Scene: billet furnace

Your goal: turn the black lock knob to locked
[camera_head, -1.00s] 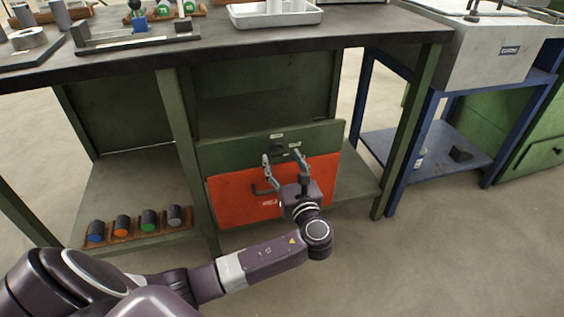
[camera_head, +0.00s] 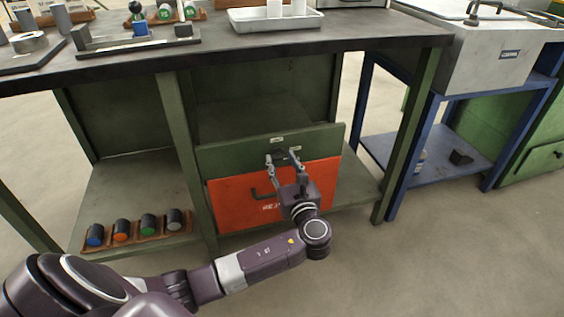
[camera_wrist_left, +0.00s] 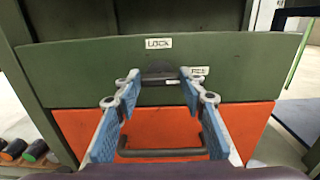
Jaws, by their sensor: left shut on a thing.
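The black lock knob (camera_head: 281,154) is on the green panel (camera_head: 225,155) above the orange drawer front (camera_head: 230,202). In the left wrist view the knob (camera_wrist_left: 159,78) lies between my fingertips, below a white LOCK label (camera_wrist_left: 158,43). A second small label (camera_wrist_left: 200,71) is to its right, too small to read surely. My left gripper (camera_head: 281,159) is shut on the knob, one finger on each side; the wrist view also shows the gripper (camera_wrist_left: 160,82). The fingers partly hide the knob, so I cannot tell its exact turn. My right gripper is not in view.
The drawer's black handle (camera_wrist_left: 165,152) sticks out just below the fingers. The bench top (camera_head: 220,48) overhangs above. A rack of coloured cylinders (camera_head: 135,241) is on the lower shelf at left. A blue stand (camera_head: 398,165) is at right; the floor in front is clear.

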